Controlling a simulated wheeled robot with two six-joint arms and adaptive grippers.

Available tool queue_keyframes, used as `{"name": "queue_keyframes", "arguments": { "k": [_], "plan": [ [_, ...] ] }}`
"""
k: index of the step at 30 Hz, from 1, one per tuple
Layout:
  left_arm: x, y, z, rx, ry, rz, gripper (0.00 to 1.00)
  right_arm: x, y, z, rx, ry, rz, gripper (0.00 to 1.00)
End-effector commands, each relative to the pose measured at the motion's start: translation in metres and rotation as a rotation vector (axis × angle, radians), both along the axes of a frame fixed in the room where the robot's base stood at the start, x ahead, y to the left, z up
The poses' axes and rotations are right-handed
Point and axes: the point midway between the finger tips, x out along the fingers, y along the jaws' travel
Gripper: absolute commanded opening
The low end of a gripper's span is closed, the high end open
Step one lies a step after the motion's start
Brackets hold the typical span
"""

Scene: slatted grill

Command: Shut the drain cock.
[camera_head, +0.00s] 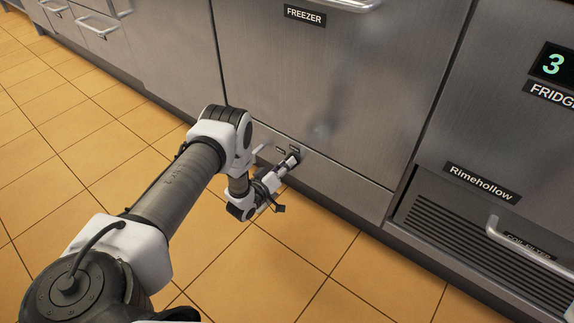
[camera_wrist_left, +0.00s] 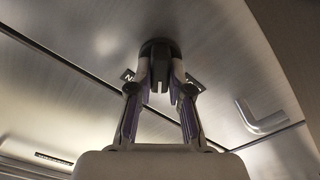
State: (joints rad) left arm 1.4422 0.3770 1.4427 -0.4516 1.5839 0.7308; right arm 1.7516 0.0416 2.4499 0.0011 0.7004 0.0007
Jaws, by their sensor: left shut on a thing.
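The drain cock (camera_wrist_left: 160,52) is a dark round knob with a grip bar on the low front panel under the freezer, seen in the left wrist view. My left gripper (camera_wrist_left: 160,88) is shut on it, with one finger on each side. In the head view my left gripper (camera_head: 289,163) reaches the low panel, and its fingers mostly hide the cock. Small dark labels (camera_wrist_left: 128,75) flank the cock, partly covered by the fingers. How far the cock is turned I cannot tell. My right gripper is not in view.
The steel freezer door (camera_head: 310,80) rises above the low panel, with a handle at its top. At the right is the fridge unit with a slatted grill (camera_head: 480,250) and a bar handle (camera_head: 525,250). The tiled floor (camera_head: 290,270) in front is clear.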

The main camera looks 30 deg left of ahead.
Motion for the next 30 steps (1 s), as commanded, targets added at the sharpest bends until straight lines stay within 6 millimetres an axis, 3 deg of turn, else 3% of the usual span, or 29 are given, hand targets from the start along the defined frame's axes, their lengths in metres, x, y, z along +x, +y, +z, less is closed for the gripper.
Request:
{"name": "queue_keyframes", "arguments": {
  "k": [18,30],
  "plan": [
    [0.000,0.001,-0.004,-0.576,0.046,-0.001,0.00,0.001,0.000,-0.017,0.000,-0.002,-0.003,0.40],
    [0.000,0.002,-0.004,-0.834,0.067,0.000,0.00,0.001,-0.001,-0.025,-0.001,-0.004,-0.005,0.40]
  ]
}}
